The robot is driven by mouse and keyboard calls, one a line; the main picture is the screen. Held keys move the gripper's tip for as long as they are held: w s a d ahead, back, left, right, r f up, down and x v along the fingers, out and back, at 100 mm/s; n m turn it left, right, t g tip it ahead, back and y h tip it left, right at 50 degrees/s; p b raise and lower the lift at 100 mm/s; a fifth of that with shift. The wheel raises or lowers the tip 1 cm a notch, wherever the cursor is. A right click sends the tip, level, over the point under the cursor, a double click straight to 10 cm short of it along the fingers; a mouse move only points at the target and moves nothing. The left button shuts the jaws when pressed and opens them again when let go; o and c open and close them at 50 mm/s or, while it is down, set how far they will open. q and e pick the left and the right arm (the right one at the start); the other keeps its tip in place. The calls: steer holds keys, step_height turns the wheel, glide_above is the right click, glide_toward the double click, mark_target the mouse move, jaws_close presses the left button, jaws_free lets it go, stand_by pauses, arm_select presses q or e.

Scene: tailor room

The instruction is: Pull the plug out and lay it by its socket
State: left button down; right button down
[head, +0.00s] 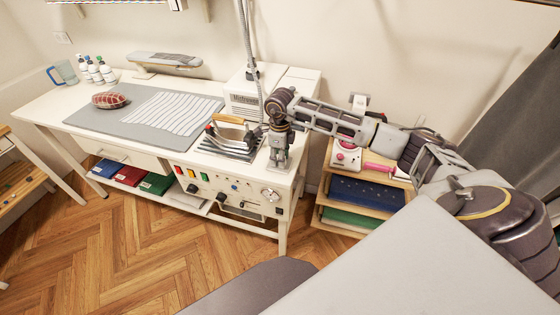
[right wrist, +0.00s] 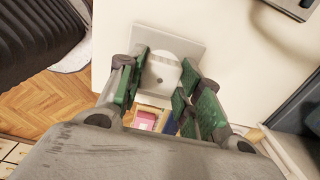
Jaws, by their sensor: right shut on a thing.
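My right gripper (head: 278,164) is at the right front corner of the white work table, fingers pointing down. In the right wrist view its green finger pads (right wrist: 164,75) are shut on a round white plug (right wrist: 160,73), one on each side. A pale square socket plate (right wrist: 177,46) lies right behind the plug. I cannot tell whether there is a gap between plug and plate. In the head view the gripper hides the plug and socket. My left gripper is out of view.
The table front has knobs (head: 192,188). A shelf with blue and green boxes (head: 366,192) stands to the right.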

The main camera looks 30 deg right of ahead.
steer(key=shift+r+p, duration=0.5)
steer(key=shift+r, duration=0.45)
steer(key=shift+r+p, duration=0.65)
steer(key=shift+r, duration=0.55)
steer(key=shift+r+p, duration=0.4)
steer(key=shift+r, duration=0.3)
steer(key=shift+r, duration=0.15)
steer(key=shift+s+a+f, duration=0.1)
steer(key=shift+s+f, duration=0.05)
steer(key=shift+f, duration=0.05)
